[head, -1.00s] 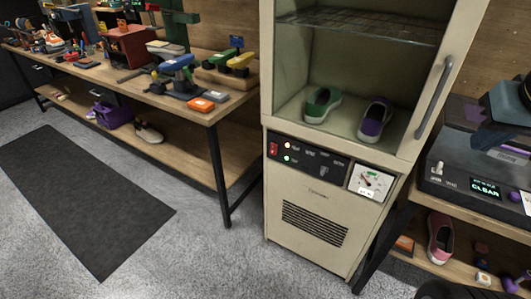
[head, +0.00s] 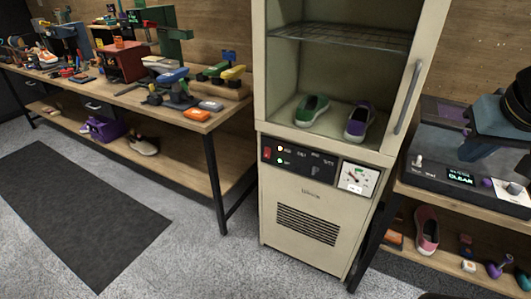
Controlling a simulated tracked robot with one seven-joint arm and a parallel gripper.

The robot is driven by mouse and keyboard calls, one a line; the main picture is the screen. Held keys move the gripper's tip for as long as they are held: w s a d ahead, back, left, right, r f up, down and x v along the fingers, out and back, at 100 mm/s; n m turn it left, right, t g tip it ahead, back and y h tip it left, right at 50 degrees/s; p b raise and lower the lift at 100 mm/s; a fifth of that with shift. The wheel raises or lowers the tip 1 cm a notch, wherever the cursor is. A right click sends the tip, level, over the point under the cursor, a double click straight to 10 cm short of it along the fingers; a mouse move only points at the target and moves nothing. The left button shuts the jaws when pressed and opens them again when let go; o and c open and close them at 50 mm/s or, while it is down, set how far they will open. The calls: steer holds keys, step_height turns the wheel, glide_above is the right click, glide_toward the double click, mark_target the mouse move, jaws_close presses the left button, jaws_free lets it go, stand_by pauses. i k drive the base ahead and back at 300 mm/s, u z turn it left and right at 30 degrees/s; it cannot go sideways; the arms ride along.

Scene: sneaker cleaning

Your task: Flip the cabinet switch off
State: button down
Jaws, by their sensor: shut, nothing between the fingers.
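The beige cabinet (head: 270,215) stands in the middle of the head view. Its dark control panel (head: 318,168) is below the open compartment. A small red switch (head: 267,153) sits at the panel's left end; its position is too small to tell. Beside it are an orange-yellow light (head: 279,149) and a green light (head: 279,161), both lit. Inside the compartment are a green shoe (head: 311,110) and a purple shoe (head: 359,121), below a wire rack (head: 340,37). My gripper is not in view.
A wooden workbench (head: 130,98) with tools stands on the left, with shoes on its lower shelf. A dark mat (head: 80,210) lies on the grey floor. On the right, a bench holds a machine with a display (head: 461,177); a pink shoe (head: 427,231) is below it.

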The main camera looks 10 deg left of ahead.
mark_target(268, 150)
steer(key=u, duration=0.05)
steer(key=i, duration=1)
